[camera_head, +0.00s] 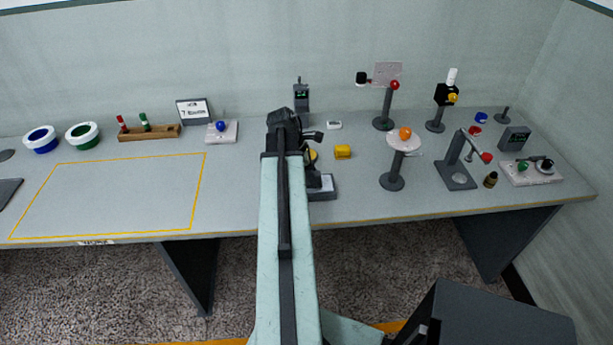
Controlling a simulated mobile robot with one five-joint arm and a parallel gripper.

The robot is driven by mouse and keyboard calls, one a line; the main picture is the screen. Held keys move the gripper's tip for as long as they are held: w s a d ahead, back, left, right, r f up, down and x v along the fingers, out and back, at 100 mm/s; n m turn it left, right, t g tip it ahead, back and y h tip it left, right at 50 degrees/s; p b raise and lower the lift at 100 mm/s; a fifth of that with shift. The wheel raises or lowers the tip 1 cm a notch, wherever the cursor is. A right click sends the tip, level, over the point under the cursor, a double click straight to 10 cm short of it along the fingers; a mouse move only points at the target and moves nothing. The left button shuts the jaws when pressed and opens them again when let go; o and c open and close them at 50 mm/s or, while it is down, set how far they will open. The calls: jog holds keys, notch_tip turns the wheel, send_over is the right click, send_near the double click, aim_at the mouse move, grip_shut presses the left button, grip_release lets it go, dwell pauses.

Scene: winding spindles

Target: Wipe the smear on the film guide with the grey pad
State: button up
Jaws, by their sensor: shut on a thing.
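My arm reaches from the bottom centre over the front edge of the bench. My gripper (312,137) is at its far end, dark and partly hidden by the arm. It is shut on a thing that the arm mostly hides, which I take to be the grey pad. A dark stand with a pale-topped base (322,187) is just right of the arm, below the gripper, partly covered. I cannot tell whether it is the film guide. No smear can be made out at this size, and I cannot tell whether the pad touches anything.
A yellow block (342,152) and a stand with an orange ball (405,134) are right of the arm. Further right is an angled stand (456,170). A wooden rack (149,133) and two ringed bowls are at the back left. The yellow-outlined area (115,195) is clear.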

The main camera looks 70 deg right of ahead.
aim_at(329, 182)
jog(key=shift+s+d, duration=0.45)
jog(key=shift+s, duration=0.4)
jog(key=shift+s+d, duration=0.45)
jog(key=shift+s, duration=0.35)
jog(key=shift+s+d, duration=0.45)
jog(key=shift+s, duration=0.4)
jog(key=shift+f, duration=0.2)
grip_shut()
jog(key=shift+w+a+r, duration=0.1)
jog(key=shift+w+a, duration=0.25)
jog(key=shift+w, duration=0.25)
jog(key=shift+w+a+f, duration=0.1)
jog(key=shift+w+a, duration=0.2)
jog(key=shift+w, duration=0.35)
jog(key=shift+w+a+r, duration=0.1)
jog(key=shift+w+a, duration=0.25)
jog(key=shift+w, duration=0.25)
jog(key=shift+w+a, duration=0.5)
jog(key=shift+w, duration=0.4)
jog(key=shift+w+a, duration=0.5)
jog(key=shift+w, duration=0.4)
jog(key=shift+w+a, duration=0.3)
jog(key=shift+w, duration=0.3)
jog(key=shift+w+a, duration=0.3)
jog(key=shift+w, duration=0.3)
jog(key=shift+w+a, duration=0.3)
jog(key=shift+w, duration=0.3)
notch_tip(329, 182, up, 6)
jog(key=p, duration=0.6)
jog(key=shift+s, duration=0.1)
